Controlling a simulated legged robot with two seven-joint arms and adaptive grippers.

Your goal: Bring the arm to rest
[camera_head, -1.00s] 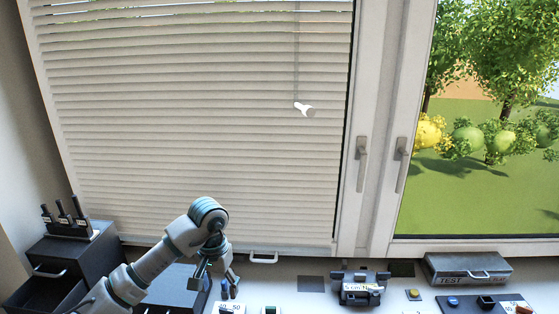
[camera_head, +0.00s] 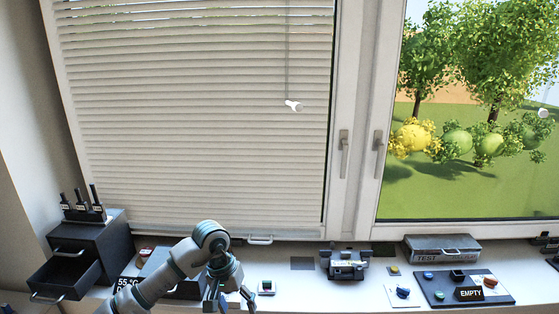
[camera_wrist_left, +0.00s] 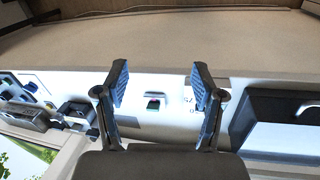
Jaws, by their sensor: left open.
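My left gripper (camera_head: 228,300) is at the bottom of the head view, in front of the white sill, its fingers pointing down. In the left wrist view its two fingers (camera_wrist_left: 160,92) stand wide apart with blue pads and nothing between them. My right gripper is in neither view.
A dark drawer cabinet (camera_head: 95,245) with an open drawer stands at the left. A clamp-like device (camera_head: 346,265), a grey TEST case (camera_head: 443,248) and a dark panel marked EMPTY (camera_head: 440,290) stand to the right. Blinds (camera_head: 190,120) cover the left window.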

